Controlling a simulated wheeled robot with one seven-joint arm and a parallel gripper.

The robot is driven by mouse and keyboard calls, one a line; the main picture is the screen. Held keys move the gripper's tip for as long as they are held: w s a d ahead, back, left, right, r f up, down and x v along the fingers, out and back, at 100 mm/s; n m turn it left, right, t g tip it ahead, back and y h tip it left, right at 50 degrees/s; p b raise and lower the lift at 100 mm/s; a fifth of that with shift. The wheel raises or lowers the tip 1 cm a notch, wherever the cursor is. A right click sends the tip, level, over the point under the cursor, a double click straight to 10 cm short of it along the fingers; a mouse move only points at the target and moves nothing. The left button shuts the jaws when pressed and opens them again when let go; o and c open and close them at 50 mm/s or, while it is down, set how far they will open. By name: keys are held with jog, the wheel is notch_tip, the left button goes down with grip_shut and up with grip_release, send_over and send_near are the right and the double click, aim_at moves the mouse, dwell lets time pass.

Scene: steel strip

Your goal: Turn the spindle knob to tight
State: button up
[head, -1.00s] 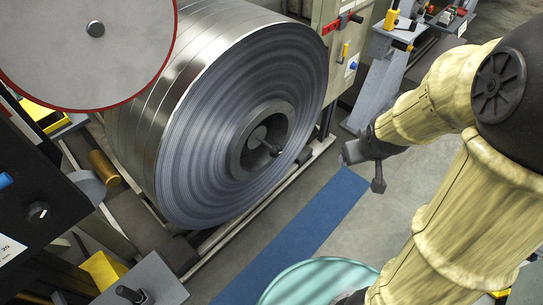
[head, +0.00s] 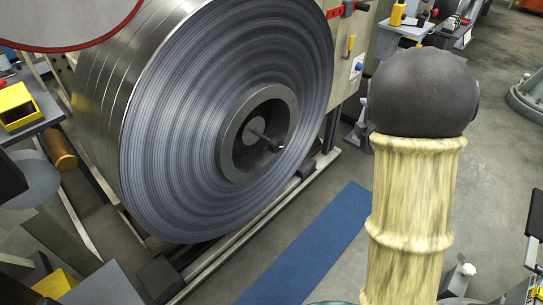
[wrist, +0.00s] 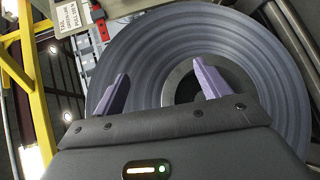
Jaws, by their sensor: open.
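The spindle knob (head: 276,146) is a small dark piece on a thin rod. It sticks out from the hub (head: 232,153) at the centre of a large steel coil (head: 180,170) in the head view. In the wrist view the coil (wrist: 285,85) fills the middle and its dark hub opening (wrist: 183,88) shows between the fingers; I cannot make out the knob there. My gripper (wrist: 160,82) is open and empty, its two purple fingers pointing toward the coil face. In the head view the gripper is mostly hidden behind my arm.
A blue floor strip (head: 310,245) runs in front of the coil, with clear grey floor beside it. A yellow frame (wrist: 35,70) stands left in the wrist view.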

aim_at(270, 140)
jog(key=a+f+n+g+y+b, duration=0.1)
jog(key=a+f+n+y+b, duration=0.5)
jog(key=f+n+b, duration=0.4)
jog(key=a+f+n+g+y+b, duration=0.2)
jog(key=a+f+n+y+b, duration=0.4)
jog(key=f+n+b, duration=0.3)
jog(key=n+b, duration=0.4)
jog(key=shift+w+a+f+n+g+y, duration=0.25)
jog(key=shift+a+f+n+g+y, duration=0.05)
jog(key=shift+a+f, duration=0.1)
jog(key=shift+w, duration=0.1)
jog(key=b+x, duration=0.4)
jog(key=x, duration=1.3)
jog(key=shift+a, duration=0.25)
jog(key=shift+c, duration=0.4)
jog(key=shift+d, duration=0.15)
jog(key=c, duration=0.9)
